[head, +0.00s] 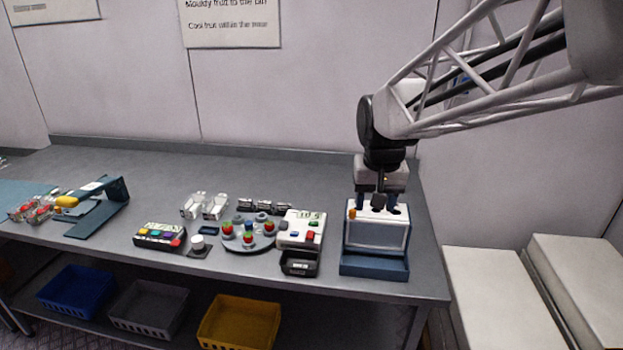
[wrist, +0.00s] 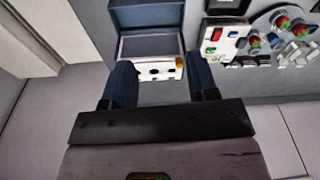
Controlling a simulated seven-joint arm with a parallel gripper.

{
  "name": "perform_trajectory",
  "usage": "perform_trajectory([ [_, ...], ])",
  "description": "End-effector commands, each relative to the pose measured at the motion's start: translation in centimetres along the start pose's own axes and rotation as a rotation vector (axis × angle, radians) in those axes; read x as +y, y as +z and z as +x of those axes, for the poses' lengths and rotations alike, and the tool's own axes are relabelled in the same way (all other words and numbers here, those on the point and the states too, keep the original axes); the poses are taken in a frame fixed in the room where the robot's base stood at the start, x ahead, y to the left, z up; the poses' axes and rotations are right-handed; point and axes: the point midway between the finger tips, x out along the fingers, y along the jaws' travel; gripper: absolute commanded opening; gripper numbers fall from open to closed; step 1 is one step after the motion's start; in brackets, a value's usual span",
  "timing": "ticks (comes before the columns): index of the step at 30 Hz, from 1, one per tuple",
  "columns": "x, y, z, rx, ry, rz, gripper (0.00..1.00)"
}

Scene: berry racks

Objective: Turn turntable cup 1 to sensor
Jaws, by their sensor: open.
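The turntable (head: 262,246) is a dark round plate at the middle of the bench, with several cups around it, some holding red and green berries (head: 248,237). It also shows at the upper right of the wrist view (wrist: 262,22). Which cup is cup 1 cannot be read. A white sensor box (head: 289,236) with a small display and coloured buttons stands against the turntable's right side; it also shows in the wrist view (wrist: 213,50). My gripper (head: 381,203) hangs over the blue and white machine, right of the turntable. In the wrist view its two fingers (wrist: 162,88) are apart and empty.
The blue and white machine (head: 376,265) with a front tray stands at the bench's right end. A button box (head: 160,228), a small white knob (head: 197,241) and clear punnets (head: 215,207) lie left of the turntable.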

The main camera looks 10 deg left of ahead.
Motion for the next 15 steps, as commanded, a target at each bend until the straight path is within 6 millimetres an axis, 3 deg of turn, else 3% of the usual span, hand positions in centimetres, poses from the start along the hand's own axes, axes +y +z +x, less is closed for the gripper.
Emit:
perform_trajectory([
  [15, -10.4, -9.8, 5.1, -0.051, -0.006, -0.069, 0.54],
])
